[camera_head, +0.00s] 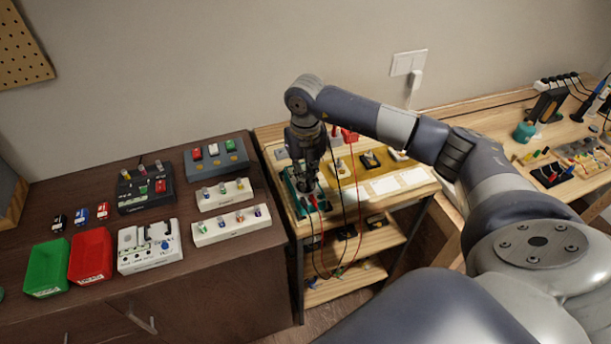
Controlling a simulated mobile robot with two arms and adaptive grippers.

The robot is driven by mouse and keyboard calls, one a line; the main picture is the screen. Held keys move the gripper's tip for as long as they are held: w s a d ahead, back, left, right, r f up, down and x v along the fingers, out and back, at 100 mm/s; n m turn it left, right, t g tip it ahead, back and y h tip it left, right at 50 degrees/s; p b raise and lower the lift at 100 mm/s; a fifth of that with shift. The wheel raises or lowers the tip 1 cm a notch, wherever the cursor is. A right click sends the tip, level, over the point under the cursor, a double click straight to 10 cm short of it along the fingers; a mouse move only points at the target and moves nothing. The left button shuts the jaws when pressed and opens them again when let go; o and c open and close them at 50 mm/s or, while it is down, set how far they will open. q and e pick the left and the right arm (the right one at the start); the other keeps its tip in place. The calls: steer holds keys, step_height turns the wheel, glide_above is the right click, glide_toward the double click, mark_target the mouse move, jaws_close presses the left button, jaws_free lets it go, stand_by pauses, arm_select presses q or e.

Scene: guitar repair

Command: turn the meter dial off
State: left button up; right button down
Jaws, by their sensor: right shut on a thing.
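The meter (292,199) is a dark green instrument on the left part of the small wooden stand, with red and black leads by it. My right gripper (308,186) points down over the meter, its fingertips at the meter's face. It is shut on what appears to be the meter dial. The dial is hidden by the fingers, so its setting cannot be read. My left gripper is not in view.
The wooden stand (384,187) also holds small parts and white cards. Red and black leads (358,205) hang down its front. A dark cabinet (203,283) at left carries a red bin (91,254), a green bin (48,267) and several component blocks. A workbench stands at right.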

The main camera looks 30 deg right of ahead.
steer(key=c, duration=1.7)
jaws_free()
steer(key=shift+r, duration=0.15)
step_height(320, 180, up, 12)
steer(key=shift+f, duration=0.1)
